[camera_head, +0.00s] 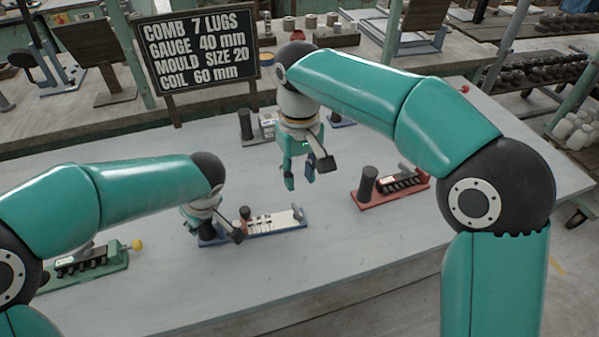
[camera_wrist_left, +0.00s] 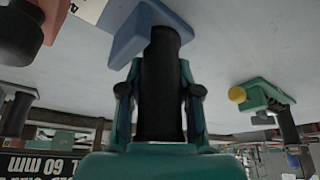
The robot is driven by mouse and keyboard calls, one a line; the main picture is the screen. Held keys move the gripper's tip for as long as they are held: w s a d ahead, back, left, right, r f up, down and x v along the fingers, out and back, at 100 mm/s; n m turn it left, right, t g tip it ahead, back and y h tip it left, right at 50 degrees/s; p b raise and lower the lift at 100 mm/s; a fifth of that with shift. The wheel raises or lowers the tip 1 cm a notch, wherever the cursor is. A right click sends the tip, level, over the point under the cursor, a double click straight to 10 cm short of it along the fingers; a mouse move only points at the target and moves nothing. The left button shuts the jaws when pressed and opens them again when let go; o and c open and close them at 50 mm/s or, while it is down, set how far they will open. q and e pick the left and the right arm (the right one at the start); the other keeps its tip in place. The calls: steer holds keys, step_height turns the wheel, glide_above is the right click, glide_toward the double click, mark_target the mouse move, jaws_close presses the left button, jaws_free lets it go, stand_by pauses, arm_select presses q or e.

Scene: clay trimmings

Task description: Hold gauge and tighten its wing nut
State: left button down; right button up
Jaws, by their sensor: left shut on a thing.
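A gauge with a blue base and a white scale plate (camera_head: 275,224) lies on the grey table, left of centre. My left gripper (camera_head: 222,231) is at its left end. In the left wrist view, my left gripper (camera_wrist_left: 160,75) is shut on the gauge's black upright handle (camera_wrist_left: 160,100), with a finger on each side; the blue base (camera_wrist_left: 145,32) shows beyond. A small dark piece (camera_head: 245,212) stands on the gauge; I cannot tell whether it is the wing nut. My right gripper (camera_head: 301,178) hangs above and behind the gauge, fingers apart and empty.
A red-based device (camera_head: 375,198) with a black post stands to the right. A green-based one (camera_head: 110,262) with a yellow knob (camera_head: 137,245) is at the left. A grey-based device (camera_head: 250,138) and a lettered sign (camera_head: 200,50) stand behind. The front right of the table is clear.

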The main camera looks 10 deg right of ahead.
arm_select(q)
steer(key=c, duration=0.7)
jaws_free()
